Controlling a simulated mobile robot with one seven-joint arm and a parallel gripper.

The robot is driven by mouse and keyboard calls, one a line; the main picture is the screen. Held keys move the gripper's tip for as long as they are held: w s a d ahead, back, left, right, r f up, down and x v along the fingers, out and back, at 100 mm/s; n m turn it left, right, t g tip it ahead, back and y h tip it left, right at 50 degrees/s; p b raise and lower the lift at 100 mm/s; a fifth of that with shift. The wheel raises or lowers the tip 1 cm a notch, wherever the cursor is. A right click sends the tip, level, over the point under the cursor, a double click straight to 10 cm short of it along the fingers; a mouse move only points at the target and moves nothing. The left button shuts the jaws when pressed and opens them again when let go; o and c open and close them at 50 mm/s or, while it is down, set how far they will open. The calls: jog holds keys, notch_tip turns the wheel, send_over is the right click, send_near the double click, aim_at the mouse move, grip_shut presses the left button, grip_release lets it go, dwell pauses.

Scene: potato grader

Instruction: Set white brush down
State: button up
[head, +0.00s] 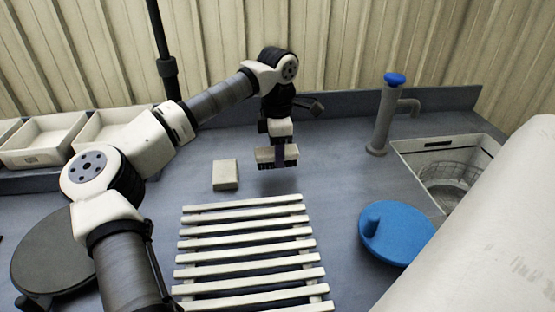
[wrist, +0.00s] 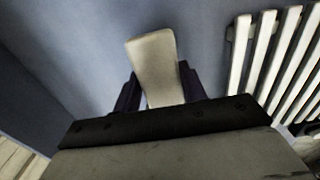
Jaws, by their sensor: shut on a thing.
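The white brush (head: 264,155) has a pale cream back and dark bristles that point down. My gripper (head: 284,153) is shut on it and holds it above the grey counter, behind the slatted rack. A gap seems to show between the bristles and the counter. In the wrist view, the pale brush (wrist: 154,58) sits between the two dark fingers of my gripper (wrist: 160,88) and sticks out past them. Its bristles are hidden there.
A cream block (head: 225,174) lies on the counter left of the brush. A white slatted rack (head: 248,242) lies in front. A blue lid with a knob (head: 400,236), a blue-topped tap (head: 384,115) and a sink (head: 420,150) are at right. White trays (head: 45,140) stand at left.

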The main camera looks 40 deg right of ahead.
jog(key=shift+f, duration=1.7)
jog(key=shift+f, duration=0.2)
jog(key=o, duration=0.9)
jog(key=shift+r, duration=0.1)
notch_tip(320, 180, up, 12)
jog(key=shift+r+b, duration=0.15)
jog(key=shift+b, duration=0.4)
